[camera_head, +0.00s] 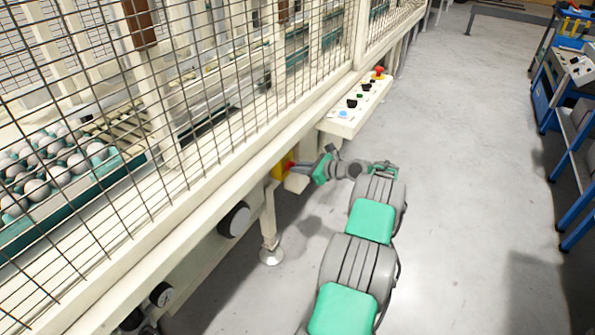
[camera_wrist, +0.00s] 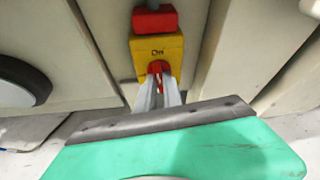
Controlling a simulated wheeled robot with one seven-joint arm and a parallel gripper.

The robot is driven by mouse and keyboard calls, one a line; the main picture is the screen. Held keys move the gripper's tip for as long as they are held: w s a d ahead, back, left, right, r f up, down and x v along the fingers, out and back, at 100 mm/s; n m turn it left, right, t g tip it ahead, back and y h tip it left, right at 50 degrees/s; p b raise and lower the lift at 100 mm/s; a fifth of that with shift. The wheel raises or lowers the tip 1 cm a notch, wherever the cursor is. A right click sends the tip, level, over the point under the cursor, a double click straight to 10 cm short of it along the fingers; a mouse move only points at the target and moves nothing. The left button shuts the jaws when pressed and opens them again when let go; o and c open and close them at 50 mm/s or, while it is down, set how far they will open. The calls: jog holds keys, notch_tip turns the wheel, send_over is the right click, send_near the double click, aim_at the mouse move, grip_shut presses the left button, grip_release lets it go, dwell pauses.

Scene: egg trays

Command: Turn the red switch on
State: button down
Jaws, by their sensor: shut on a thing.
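A yellow switch box (camera_wrist: 171,47) is fixed on the cream machine frame. In the head view, the box (camera_head: 278,170) sits below the machine's lower beam, left of my gripper. A red block (camera_wrist: 155,20) shows at the top of the box in the wrist view. The red switch (camera_wrist: 155,67) is on the lower front of the box. My gripper (camera_wrist: 158,82) is shut on the red switch, with its two silver fingers on either side. In the head view my gripper (camera_head: 299,169) reaches left to the box. The fingers hide part of the switch, and its angle is hard to tell.
A wire mesh fence (camera_head: 190,100) rises above the beam. A cream control panel (camera_head: 352,115) with several buttons juts out just beyond my gripper. A round dark dial (camera_head: 234,220) sits lower on the frame. Grey floor (camera_head: 465,150) is clear to the right, up to a blue cart (camera_head: 565,130).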

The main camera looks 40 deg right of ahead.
jog(key=shift+s+d+f+m+y+b, duration=0.1)
jog(key=shift+d+f+m+y+b, duration=0.2)
jog(key=shift+m, duration=0.4)
jog(key=shift+a, duration=0.2)
jog(key=c, duration=1.7)
grip_release()
jog(key=shift+d, duration=0.1)
jog(key=shift+c, duration=0.2)
jog(key=shift+o, duration=1.3)
jog(key=shift+r, duration=0.15)
jog(key=p+v, duration=0.2)
jog(key=v, duration=0.5)
jog(key=shift+s+r, duration=0.15)
jog(key=shift+s, duration=0.1)
